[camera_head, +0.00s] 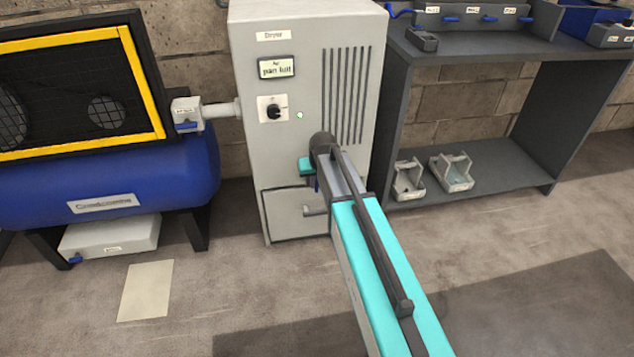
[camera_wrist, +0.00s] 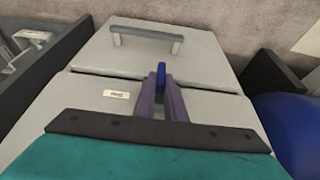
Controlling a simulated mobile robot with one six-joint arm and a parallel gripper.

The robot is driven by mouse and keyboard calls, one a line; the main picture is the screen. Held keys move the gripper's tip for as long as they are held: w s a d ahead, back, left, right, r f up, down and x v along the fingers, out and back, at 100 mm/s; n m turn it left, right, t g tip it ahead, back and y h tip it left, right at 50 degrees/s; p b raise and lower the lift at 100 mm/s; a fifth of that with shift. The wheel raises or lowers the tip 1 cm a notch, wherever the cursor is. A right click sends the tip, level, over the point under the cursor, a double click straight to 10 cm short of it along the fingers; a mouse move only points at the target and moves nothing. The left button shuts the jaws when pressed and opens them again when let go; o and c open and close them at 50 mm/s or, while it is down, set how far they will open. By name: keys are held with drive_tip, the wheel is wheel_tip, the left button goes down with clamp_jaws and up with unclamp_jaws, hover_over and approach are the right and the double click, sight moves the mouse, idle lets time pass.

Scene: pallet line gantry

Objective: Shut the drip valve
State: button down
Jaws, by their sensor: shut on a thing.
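The drip valve's blue handle (camera_wrist: 161,72) shows in the wrist view as a narrow upright bar on the front of the grey dryer cabinet (camera_wrist: 215,93). The label beside it seems to read "Drip" (camera_wrist: 116,94). My gripper (camera_wrist: 162,88) has its two purple fingers shut on the blue handle. The fingers hide the valve's lower part in that view. In the body camera view, my gripper (camera_head: 317,184) is against the dryer (camera_head: 300,95), below the vent slots, and my arm hides most of the valve.
A lower panel with a handle (camera_wrist: 146,38) is close to the valve. A blue compressor tank (camera_head: 110,180) with a blue-handled valve (camera_head: 187,125) stands left. A grey shelf (camera_head: 480,185) with two small trays stands right. A sheet (camera_head: 146,290) lies on the floor.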

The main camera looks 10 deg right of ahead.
drive_tip(key=shift+a+r+h+p, duration=0.1)
drive_tip(key=shift+a+h+p, duration=0.05)
drive_tip(key=shift+h+p, duration=0.4)
drive_tip(key=shift+a+f+n+t+h, duration=0.4)
drive_tip(key=shift+n+h, duration=0.35)
drive_tip(key=shift+h, duration=1.85)
drive_tip(key=shift+a+f+n+t+h, duration=0.25)
drive_tip(key=shift+f+n+t+h, duration=0.4)
drive_tip(key=shift+h, duration=1.9)
drive_tip(key=shift+a+f+n+t+h, duration=0.25)
drive_tip(key=shift+n+h, duration=0.65)
drive_tip(key=shift+h, duration=1.7)
drive_tip(key=shift+r, duration=0.15)
drive_tip(key=c, duration=1.8)
unclamp_jaws()
drive_tip(key=shift+a, duration=0.1)
drive_tip(key=p+v, duration=0.2)
drive_tip(key=v, duration=1.1)
drive_tip(key=shift+s+a+p, duration=0.1)
drive_tip(key=shift+a+p, duration=0.2)
drive_tip(key=shift+a, duration=0.05)
